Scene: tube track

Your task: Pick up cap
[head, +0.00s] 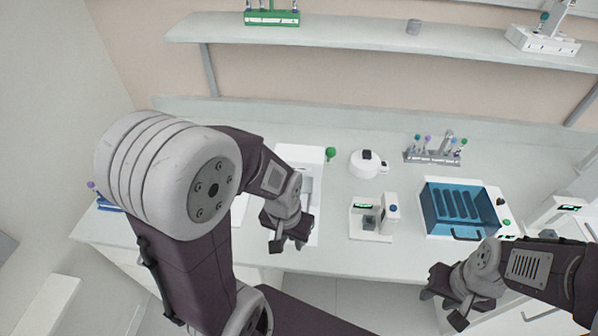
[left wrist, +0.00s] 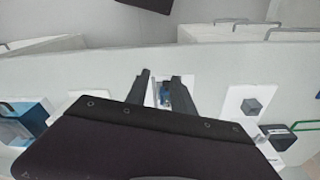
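I cannot clearly single out a cap. A small blue item (left wrist: 165,95) shows between the fingers of my left gripper (left wrist: 163,82) in the left wrist view, on a white surface beyond them; I cannot tell whether it is the cap. In the head view, my left gripper (head: 288,243) hangs over the front of the counter, in front of the white tray (head: 312,160). Its fingers are apart, with nothing seen held. My right gripper (head: 445,306) is at the lower right, in front of the counter, fingers apart and empty. My left arm hides part of the tray.
The counter (head: 335,260) carries a green ball-topped item (head: 330,153), a round white device (head: 368,163), a white device with a grey block (head: 371,222), a tube rack (head: 434,156) and a blue-lidded box (head: 458,208). A blue rack (head: 108,205) stands left. A shelf (head: 350,37) runs above.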

